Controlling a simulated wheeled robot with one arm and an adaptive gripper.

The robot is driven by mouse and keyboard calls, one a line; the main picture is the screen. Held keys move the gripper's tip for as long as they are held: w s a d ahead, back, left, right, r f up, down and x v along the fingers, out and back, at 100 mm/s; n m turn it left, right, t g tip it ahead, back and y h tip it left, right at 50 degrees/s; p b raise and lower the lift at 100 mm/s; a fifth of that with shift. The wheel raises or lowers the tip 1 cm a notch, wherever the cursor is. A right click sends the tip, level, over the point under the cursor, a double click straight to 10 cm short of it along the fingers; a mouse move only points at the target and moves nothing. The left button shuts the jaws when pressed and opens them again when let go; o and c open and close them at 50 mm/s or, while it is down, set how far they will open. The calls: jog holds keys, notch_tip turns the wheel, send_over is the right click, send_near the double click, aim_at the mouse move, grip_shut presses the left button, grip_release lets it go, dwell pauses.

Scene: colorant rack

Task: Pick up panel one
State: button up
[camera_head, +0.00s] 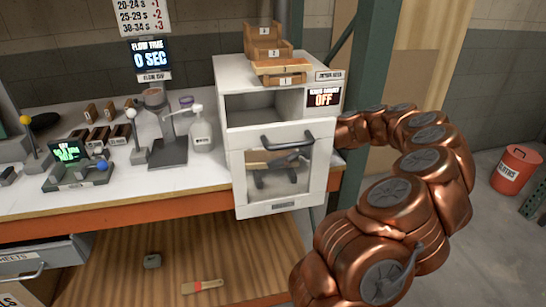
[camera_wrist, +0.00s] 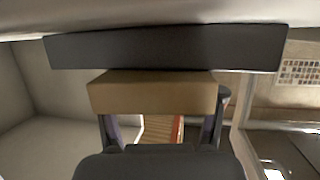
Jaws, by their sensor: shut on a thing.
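My gripper (camera_wrist: 160,125) is shut on a tan, block-like panel (camera_wrist: 152,95), seen end-on in the wrist view. No number shows on it there, so I cannot tell if it is panel one. In the head view, my dark gripper (camera_head: 290,161) and the tan panel (camera_head: 257,157) show through the glass of the white oven's door (camera_head: 238,185). My copper arm comes in from the right side, and its wrist is hidden behind the oven. A long dark bar (camera_wrist: 165,48) lies just beyond the panel in the wrist view.
A stepped wooden rack (camera_head: 264,45) with number labels stands on the white oven (camera_head: 225,72). A pump bottle (camera_head: 201,130), a flow cup stand and small dark blocks occupy the bench (camera_head: 150,195) at left. A red bin (camera_head: 515,170) stands on the floor at right.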

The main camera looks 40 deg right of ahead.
notch_tip(320, 180, up, 10)
jog(key=shift+r+b, duration=0.1)
jog(key=shift+b, duration=0.6)
